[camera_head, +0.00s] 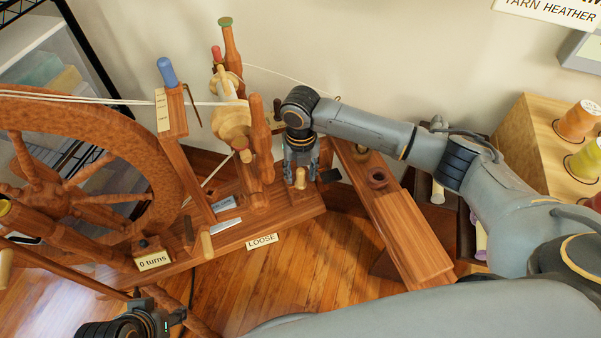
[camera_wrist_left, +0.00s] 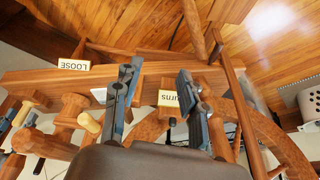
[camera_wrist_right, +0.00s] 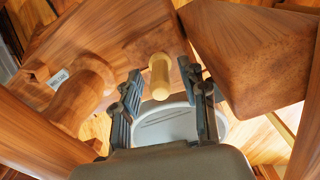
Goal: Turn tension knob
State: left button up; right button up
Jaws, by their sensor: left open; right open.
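The tension knob looks to be the pale wooden peg (camera_head: 300,178) at the right end of the spinning wheel's wooden base. In the right wrist view the peg (camera_wrist_right: 159,78) shows between the two fingers, with a gap on each side. My right gripper (camera_head: 301,165) is open and points down at it; its fingers partly hide the peg in the head view. A "LOOSE" label (camera_head: 262,241) is on the base's front edge. My left gripper (camera_head: 160,312) is open and empty, low at the front left, near the big wheel; it also shows in the left wrist view (camera_wrist_left: 157,80).
The spoked wheel (camera_head: 165,180) fills the left side. A "0 turns" label (camera_head: 154,261) is near its foot. Upright posts (camera_head: 260,140) stand close left of my right gripper. A wooden bench (camera_head: 410,240) lies to the right. A spool rack (camera_head: 530,140) stands at the far right.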

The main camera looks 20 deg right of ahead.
jog(key=shift+c, duration=0.5)
grip_shut()
jog(key=shift+r+p, duration=0.1)
jog(key=shift+p, duration=0.2)
jog(key=shift+r+m+p, duration=0.1)
jog(key=shift+m+p, duration=0.6)
jog(key=shift+p, duration=0.35)
jog(key=m+p, duration=0.2)
jog(key=p, duration=0.1)
jog(key=m+p, duration=0.2)
jog(key=p, duration=0.1)
pick_arm(q)
jog(key=s+f+g, duration=0.1)
jog(key=s+f, duration=0.1)
jog(key=f, duration=0.8)
jog(key=s+f+g, duration=0.1)
jog(key=s+f, duration=0.1)
jog(key=f, duration=0.9)
jog(key=shift+s+a+f, duration=0.15)
jog(key=shift+s+a, duration=0.1)
pick_arm(e)
jog(key=shift+m, duration=0.4)
